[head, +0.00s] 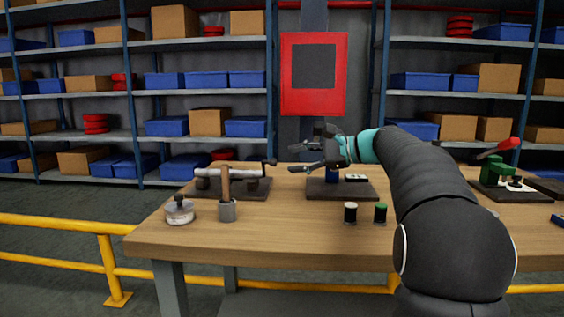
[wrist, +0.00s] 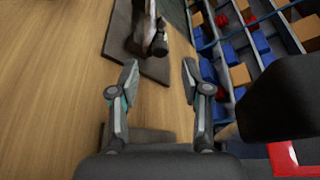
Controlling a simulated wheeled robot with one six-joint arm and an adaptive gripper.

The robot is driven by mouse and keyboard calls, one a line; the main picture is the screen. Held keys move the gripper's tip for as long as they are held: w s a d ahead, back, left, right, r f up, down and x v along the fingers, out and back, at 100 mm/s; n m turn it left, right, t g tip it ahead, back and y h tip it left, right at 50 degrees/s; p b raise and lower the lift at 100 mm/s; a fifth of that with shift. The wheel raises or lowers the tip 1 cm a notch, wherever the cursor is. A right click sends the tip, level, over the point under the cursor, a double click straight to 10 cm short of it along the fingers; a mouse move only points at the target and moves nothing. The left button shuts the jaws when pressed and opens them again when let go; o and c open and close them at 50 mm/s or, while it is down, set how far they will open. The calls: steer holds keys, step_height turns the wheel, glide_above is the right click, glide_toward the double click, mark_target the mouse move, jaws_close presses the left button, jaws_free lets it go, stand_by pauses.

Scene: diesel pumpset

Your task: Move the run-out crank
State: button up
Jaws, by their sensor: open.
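On the left of the table, a pale shaft (head: 228,173) lies level over a dark plate (head: 262,191). A small black crank (head: 270,162) sits at the shaft's right end. In the wrist view the dark shaft end with the crank (wrist: 158,45) shows at the top, ahead of and between my fingertips. My gripper (head: 294,158) is open and empty, pointing left, just right of the crank and apart from it. Both open fingers also show in the wrist view (wrist: 159,72). Part of the shaft is hidden behind a wooden-handled hammer (head: 225,185).
A round metal piece (head: 179,211) stands at the table's left. A second dark plate (head: 341,191) lies below my gripper. Two small cans (head: 350,213) (head: 380,213) stand in front of it. A green device (head: 494,171) with a red handle stands right. The table's front middle is bare.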

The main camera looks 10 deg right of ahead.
steer(key=v, duration=0.5)
